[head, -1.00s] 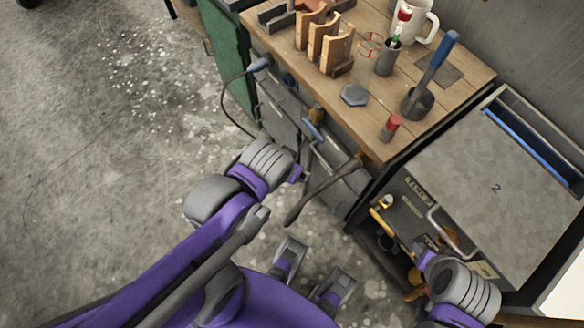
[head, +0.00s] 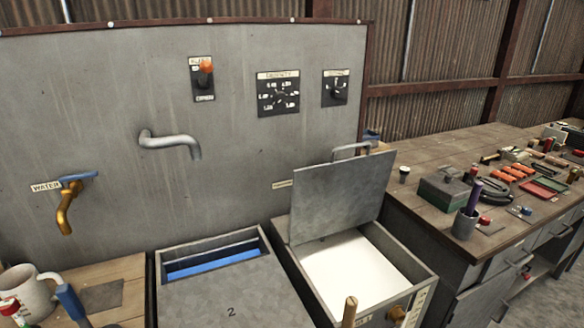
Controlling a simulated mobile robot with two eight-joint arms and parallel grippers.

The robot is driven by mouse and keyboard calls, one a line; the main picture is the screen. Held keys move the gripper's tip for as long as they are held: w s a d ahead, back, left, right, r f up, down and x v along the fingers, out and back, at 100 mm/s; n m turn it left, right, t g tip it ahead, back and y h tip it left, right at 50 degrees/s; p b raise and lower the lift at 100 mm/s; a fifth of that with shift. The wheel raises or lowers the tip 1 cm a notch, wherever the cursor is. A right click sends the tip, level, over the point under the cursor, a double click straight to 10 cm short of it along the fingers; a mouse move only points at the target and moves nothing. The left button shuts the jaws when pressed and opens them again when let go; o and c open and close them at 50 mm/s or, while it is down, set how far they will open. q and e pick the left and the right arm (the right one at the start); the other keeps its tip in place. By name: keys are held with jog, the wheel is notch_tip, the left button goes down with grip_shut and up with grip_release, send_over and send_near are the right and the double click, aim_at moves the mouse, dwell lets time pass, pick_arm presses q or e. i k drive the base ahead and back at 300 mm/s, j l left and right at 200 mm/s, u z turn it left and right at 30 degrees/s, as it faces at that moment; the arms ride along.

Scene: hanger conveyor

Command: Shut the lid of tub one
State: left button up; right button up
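An open grey tub (head: 413,268) stands right of centre in the head view, with a white surface inside. Its grey lid (head: 340,195) is raised steeply at the back, with a metal handle (head: 352,147) at its top edge. I see no number on this tub or lid. The tub to its left has a flat grey lid (head: 215,290) marked 2, with a blue strip (head: 212,258) showing in the gap behind it. Neither of my grippers is in view.
A wall panel (head: 250,150) with a spout (head: 172,143), a brass tap (head: 66,210) and switches rises behind the tubs. A brass-coloured rod (head: 349,312) stands at the open tub's front. A cluttered workbench (head: 420,208) is at right; a mug (head: 28,290) is at left.

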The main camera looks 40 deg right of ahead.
aim_at(327, 200)
jog(key=z, duration=1.75)
